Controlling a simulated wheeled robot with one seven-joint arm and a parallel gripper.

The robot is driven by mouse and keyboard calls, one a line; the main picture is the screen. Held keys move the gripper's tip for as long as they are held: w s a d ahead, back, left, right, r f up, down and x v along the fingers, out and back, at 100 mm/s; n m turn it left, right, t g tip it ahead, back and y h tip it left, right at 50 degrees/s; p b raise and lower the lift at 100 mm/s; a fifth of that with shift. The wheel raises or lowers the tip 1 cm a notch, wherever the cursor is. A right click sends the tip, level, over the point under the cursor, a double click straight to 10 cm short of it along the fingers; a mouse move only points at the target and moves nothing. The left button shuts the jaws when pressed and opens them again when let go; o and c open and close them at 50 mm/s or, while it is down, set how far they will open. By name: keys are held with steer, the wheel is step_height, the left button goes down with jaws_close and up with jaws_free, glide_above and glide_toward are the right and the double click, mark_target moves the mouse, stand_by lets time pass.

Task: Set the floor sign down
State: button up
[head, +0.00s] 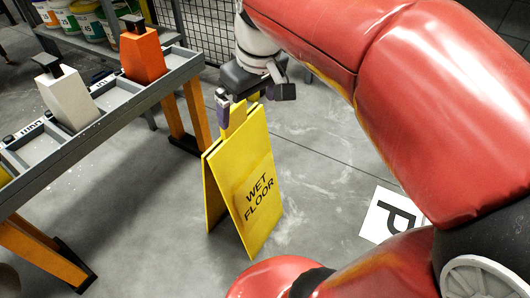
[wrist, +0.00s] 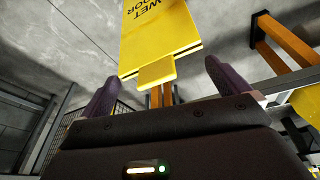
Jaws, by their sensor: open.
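The yellow floor sign (head: 246,182) reads "WET FLOOR" and stands upright on the grey floor, its two panels spread at the bottom. A narrow yellow tab (head: 236,117) tops it. My gripper (head: 252,99) is open right at the tab. In the wrist view my gripper (wrist: 162,82) has its purple fingers on either side of the tab (wrist: 157,73), with a gap on each side. The sign's panel (wrist: 158,30) extends beyond the tab there. The gripper hides part of the sign's top in the head view.
A grey bench (head: 105,127) with orange legs stands left of the sign, carrying a white container (head: 68,98) and an orange container (head: 142,55). Shelves with pails (head: 88,22) and a mesh panel (head: 215,30) are behind. A white floor marking with P (head: 380,215) lies right. Floor between is clear.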

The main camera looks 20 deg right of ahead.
steer(key=s+f+m+t, duration=0.2)
steer(key=s+f+m, duration=0.2)
steer(key=s+f, duration=0.3)
steer(key=s, duration=0.4)
steer(key=shift+s+a+f+h, duration=0.3)
steer(key=shift+f+h, duration=0.1)
